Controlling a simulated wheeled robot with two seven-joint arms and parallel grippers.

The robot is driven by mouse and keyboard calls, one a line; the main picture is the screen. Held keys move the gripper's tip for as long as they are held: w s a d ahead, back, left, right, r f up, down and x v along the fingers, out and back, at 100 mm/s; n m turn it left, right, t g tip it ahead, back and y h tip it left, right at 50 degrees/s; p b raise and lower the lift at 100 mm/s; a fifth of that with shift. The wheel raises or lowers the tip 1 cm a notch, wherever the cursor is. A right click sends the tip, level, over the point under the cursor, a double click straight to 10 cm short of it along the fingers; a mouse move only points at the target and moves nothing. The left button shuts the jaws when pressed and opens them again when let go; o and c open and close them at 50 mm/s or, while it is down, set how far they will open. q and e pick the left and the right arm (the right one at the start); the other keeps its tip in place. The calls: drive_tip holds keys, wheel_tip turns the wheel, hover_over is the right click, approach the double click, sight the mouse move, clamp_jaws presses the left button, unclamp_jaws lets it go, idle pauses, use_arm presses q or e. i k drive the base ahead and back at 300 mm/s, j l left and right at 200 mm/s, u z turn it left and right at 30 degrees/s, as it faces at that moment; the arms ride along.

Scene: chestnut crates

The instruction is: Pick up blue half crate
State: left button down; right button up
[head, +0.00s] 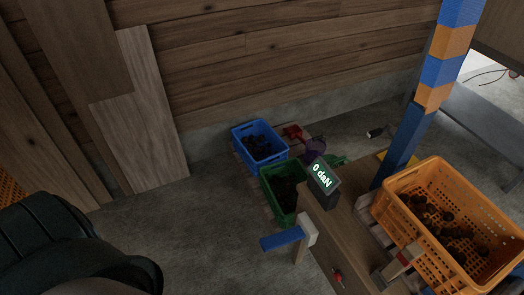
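Neither of my grippers shows in the head view. A large black rounded part, which looks like my own arm, fills the lower left corner, well apart from the blue crate.
A wooden bench (325,232) with a "0 daN" display (323,174) stands right of the green crate. An orange crate (411,213) with chestnuts stands at the right, by a blue-orange post (404,146). The floor (200,225) left of the crates is clear.

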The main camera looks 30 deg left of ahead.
sight(260, 145)
drive_tip(key=i+j+z, duration=0.2)
drive_tip(key=j, duration=0.55)
drive_tip(key=i+j+z, duration=0.25)
drive_tip(key=j, duration=0.55)
drive_tip(key=i+j+z, duration=0.2)
drive_tip(key=j, duration=0.65)
drive_tip(key=i+j+z, duration=0.2)
drive_tip(key=j, duration=0.65)
drive_tip(key=i+j+z, duration=0.2)
drive_tip(key=j, duration=0.7)
drive_tip(key=k+l, duration=0.05)
drive_tip(key=k, duration=0.05)
